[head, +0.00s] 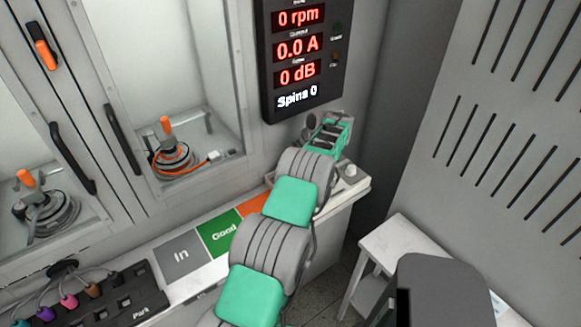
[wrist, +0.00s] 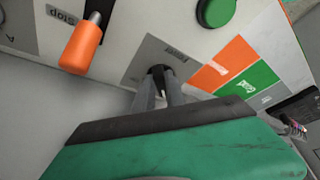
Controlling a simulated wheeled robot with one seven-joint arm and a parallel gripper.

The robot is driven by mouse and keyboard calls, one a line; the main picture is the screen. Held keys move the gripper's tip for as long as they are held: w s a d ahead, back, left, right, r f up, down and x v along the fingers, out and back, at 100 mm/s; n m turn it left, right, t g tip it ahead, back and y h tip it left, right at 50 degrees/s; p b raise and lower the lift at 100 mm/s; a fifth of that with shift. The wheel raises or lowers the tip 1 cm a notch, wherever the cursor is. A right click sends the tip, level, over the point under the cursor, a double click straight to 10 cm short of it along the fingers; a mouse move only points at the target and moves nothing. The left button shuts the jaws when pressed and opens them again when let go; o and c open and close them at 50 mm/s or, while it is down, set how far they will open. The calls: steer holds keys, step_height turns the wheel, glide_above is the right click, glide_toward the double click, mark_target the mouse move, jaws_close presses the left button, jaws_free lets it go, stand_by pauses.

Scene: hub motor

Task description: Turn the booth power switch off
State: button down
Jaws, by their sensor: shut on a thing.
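An orange handle (wrist: 82,48) by a "Stop" label stands left of my fingers; a green button (wrist: 215,10) is beyond them. The ledge has orange, green "Good" (head: 219,233) and grey "In" (head: 181,256) areas. The display (head: 299,58) reads 0 rpm, 0.0 A. A white stand (head: 392,243) is at right.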

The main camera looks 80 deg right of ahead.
stand_by(0.3)
steer(key=c, duration=1.4)
jaws_free()
steer(key=p+v, duration=0.6)
steer(key=v, duration=0.2)
steer(key=shift+f, duration=0.1)
